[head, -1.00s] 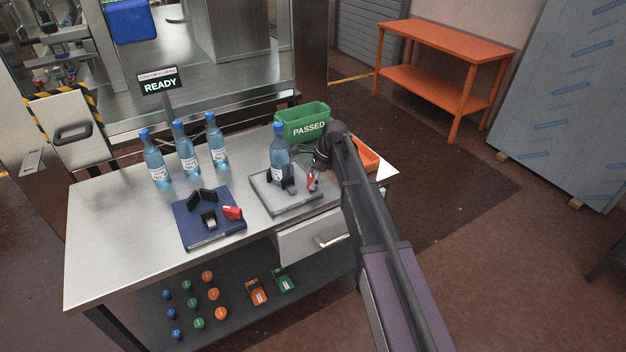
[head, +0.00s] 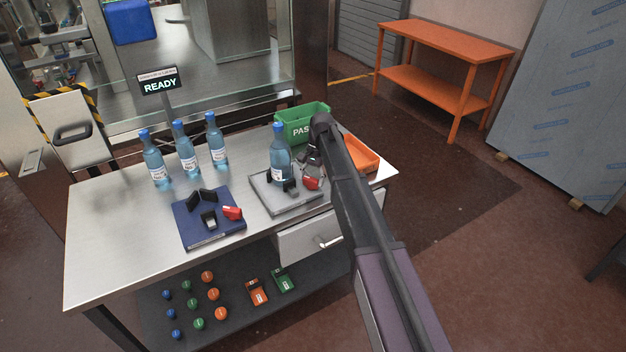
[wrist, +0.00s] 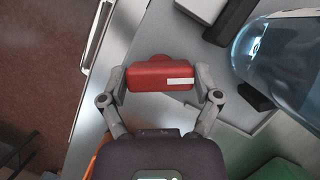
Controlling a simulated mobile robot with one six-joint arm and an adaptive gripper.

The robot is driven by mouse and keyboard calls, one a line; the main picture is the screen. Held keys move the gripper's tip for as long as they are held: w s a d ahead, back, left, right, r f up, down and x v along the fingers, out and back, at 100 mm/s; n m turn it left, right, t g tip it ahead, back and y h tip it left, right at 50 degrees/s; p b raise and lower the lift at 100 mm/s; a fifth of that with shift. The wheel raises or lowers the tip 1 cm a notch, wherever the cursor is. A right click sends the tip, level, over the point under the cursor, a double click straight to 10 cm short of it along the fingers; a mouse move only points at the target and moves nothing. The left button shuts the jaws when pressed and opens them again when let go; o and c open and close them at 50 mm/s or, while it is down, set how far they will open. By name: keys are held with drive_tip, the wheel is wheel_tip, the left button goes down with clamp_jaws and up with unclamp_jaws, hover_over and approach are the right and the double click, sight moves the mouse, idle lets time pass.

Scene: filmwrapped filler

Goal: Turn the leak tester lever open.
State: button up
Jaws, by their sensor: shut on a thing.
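The leak tester is a grey plate (head: 292,206) on the bench with a dark cradle. A blue-capped bottle (head: 280,160) stands upright in the cradle. The red lever (head: 311,184) is at the plate's right side. In the wrist view, my gripper (wrist: 160,80) has its two fingers against the ends of the red lever (wrist: 150,73), which has a white stripe. The bottle (wrist: 285,60) shows at the right there, close to the fingers but apart from them. My arm partly hides the gripper in the head view.
A blue fixture (head: 190,234) with another red lever (head: 232,213) lies to the left. Several bottles (head: 188,152) stand behind it. A green PASSED bin (head: 290,128) and an orange bin (head: 362,156) are near my arm. A sign (head: 160,85) reads READY.

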drive_tip(key=shift+w+a+n+h, duration=0.15)
drive_tip(key=shift+n+h, duration=0.35)
drive_tip(key=shift+n, duration=0.8)
drive_tip(key=o, duration=0.9)
drive_tip(key=shift+r, duration=0.1)
